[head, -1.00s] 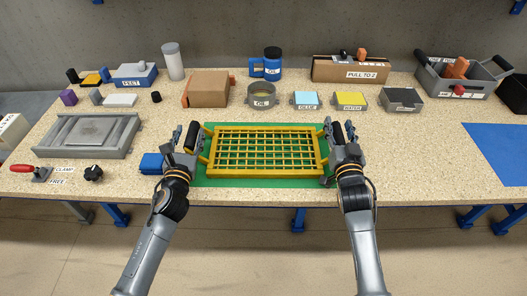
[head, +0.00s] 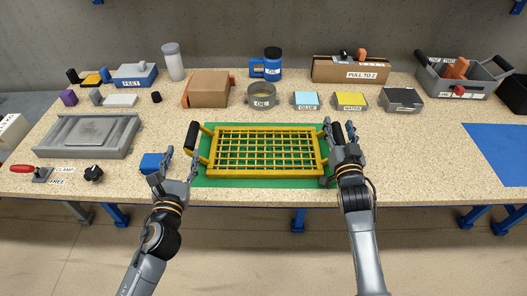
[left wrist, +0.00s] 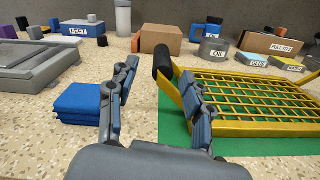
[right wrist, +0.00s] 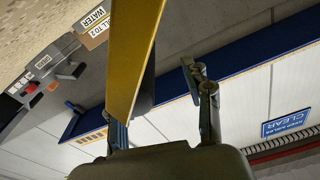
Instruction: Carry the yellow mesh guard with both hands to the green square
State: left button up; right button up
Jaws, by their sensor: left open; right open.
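The yellow mesh guard (head: 265,173) lies on the green square (head: 270,184), with green showing around its edges. Its left black handle (head: 192,136) is free; the handle also shows in the left wrist view (left wrist: 163,58). My left gripper (head: 180,166) is open and empty, in front and to the left of that handle. My right gripper (head: 339,134) is open at the guard's right end, where the right handle is mostly hidden. In the right wrist view, a yellow part of the guard (right wrist: 134,50) runs between the open fingers, near the left one.
A blue folded cloth (head: 151,163) lies just left of my left gripper. A grey tray (head: 125,140) and a red-handled clamp (head: 40,174) are further left. Boxes and containers line the back. A blue mat (head: 500,150) is far right; the table between is clear.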

pick_arm(q)
jog(key=shift+w+a+f, duration=0.1)
jog(key=shift+w+f, duration=0.2)
jog(key=shift+f, duration=0.15)
pick_arm(e)
jog(key=shift+g, duration=0.4)
jog(key=f, duration=0.1)
jog(key=s+f, duration=0.1)
jog(key=f, duration=0.2)
jog(key=shift+s+a, duration=0.25)
jog(key=shift+s, duration=0.1)
pick_arm(q)
jog(key=shift+s+r, duration=0.1)
jog(key=shift+s, duration=0.05)
pick_arm(e)
jog(key=shift+t, duration=0.3)
jog(key=s, duration=0.2)
jog(key=s+r, duration=0.1)
jog(key=s, duration=0.1)
jog(key=s+r, duration=0.1)
jog(key=s, duration=0.1)
jog(key=shift+d+r, duration=0.1)
jog(key=shift+r, duration=0.1)
jog(key=shift+s+r, duration=0.1)
jog(key=shift+r, duration=0.05)
jog(key=shift+s+r, duration=0.1)
jog(key=shift+r, duration=0.2)
jog(key=shift+d, duration=0.1)
